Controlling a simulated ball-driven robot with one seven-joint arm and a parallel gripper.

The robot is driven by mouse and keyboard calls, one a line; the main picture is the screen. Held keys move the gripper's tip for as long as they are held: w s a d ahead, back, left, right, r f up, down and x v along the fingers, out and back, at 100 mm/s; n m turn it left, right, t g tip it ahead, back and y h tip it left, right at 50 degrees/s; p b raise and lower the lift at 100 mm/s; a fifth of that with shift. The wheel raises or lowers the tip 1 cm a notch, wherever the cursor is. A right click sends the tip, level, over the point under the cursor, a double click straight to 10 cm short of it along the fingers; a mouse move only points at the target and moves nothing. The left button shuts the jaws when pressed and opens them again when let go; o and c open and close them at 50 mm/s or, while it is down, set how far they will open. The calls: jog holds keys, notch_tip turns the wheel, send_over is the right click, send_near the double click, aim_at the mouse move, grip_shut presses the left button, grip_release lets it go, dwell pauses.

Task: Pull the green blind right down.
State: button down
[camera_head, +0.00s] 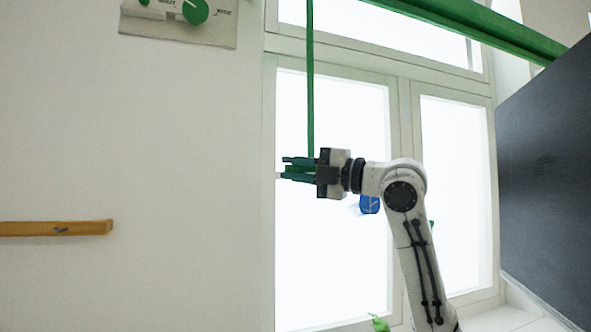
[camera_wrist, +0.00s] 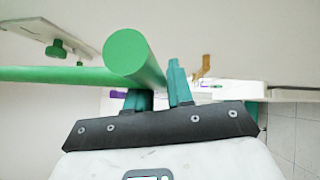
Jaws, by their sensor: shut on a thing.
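The green blind (camera_head: 480,22) shows as a long green bar slanting across the top right of the head view, high on the window. A thin green pull rod (camera_head: 311,80) hangs straight down on the left side of the window. My gripper (camera_head: 284,168) is at its lower end, with its teal fingers pointing left. In the wrist view, my gripper (camera_wrist: 160,88) is shut on the thick green rod (camera_wrist: 128,55), which passes between the fingers. A second green bar (camera_wrist: 50,75) runs to the left there. The exact contact is partly hidden.
A bright white-framed window (camera_head: 335,250) stands behind my arm. A dark board (camera_head: 545,170) is close on the right. A wooden ledge (camera_head: 55,228) is on the left wall, and a panel with a green knob (camera_head: 195,11) is above it. The wall between is clear.

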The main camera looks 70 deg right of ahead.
jog(key=shift+f, duration=0.1)
notch_tip(320, 180, down, 58)
jog(key=b, duration=4.6)
jog(key=shift+f, duration=0.2)
jog(key=c, duration=1.1)
grip_release()
jog(key=s+f+p, duration=0.1)
jog(key=s, duration=0.9)
jog(key=shift+s+a+f+p, duration=0.25)
jog(key=shift+s+a+p, duration=0.1)
jog(key=shift+s+p, duration=0.05)
